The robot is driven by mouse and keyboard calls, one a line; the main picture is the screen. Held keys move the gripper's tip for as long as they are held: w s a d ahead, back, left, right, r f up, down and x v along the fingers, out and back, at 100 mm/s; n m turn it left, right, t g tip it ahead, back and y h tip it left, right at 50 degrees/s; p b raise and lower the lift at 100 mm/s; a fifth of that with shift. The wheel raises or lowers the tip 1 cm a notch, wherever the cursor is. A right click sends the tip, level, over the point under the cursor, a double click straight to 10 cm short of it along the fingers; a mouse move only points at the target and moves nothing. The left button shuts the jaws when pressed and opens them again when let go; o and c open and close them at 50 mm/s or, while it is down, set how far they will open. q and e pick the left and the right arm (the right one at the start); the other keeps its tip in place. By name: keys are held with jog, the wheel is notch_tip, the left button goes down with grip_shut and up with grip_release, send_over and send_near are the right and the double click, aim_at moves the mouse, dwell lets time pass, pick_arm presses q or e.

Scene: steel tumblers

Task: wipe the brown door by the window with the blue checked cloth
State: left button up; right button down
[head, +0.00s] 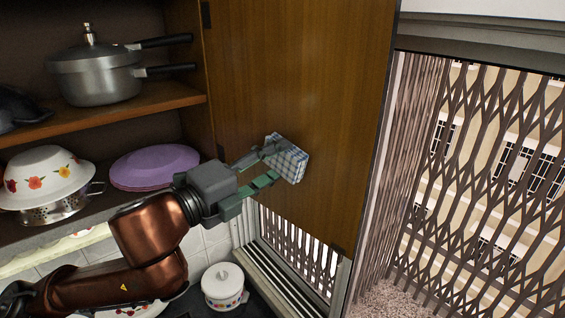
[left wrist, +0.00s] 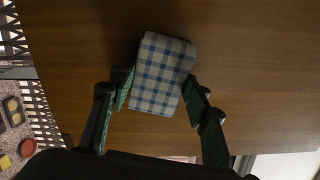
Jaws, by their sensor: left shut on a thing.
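The brown wooden door (head: 310,75) by the window stands open and fills most of the left wrist view (left wrist: 240,100). My left gripper (head: 268,166) is shut on the folded blue checked cloth (head: 290,160), holding it at the door's lower left part. In the left wrist view the cloth (left wrist: 162,75) sits between the two fingers of the gripper (left wrist: 158,97), with its far end against or very near the door. I cannot tell for sure whether it touches. My right gripper is not in view.
Left of the door are open shelves with a pressure cooker (head: 95,75), purple plates (head: 154,166) and a flowered bowl (head: 45,178). A lidded white pot (head: 223,287) stands below. The window with a brown folding grille (head: 480,180) is at the right.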

pick_arm(q)
jog(key=shift+w+a, duration=0.4)
jog(key=shift+w, duration=0.05)
jog(key=shift+s+a, duration=0.3)
jog(key=shift+a, duration=0.05)
jog(key=p+v, duration=0.1)
jog(key=v, duration=0.2)
jog(key=shift+s+a, duration=0.2)
jog(key=shift+s, duration=0.1)
jog(key=shift+s+a, duration=0.5)
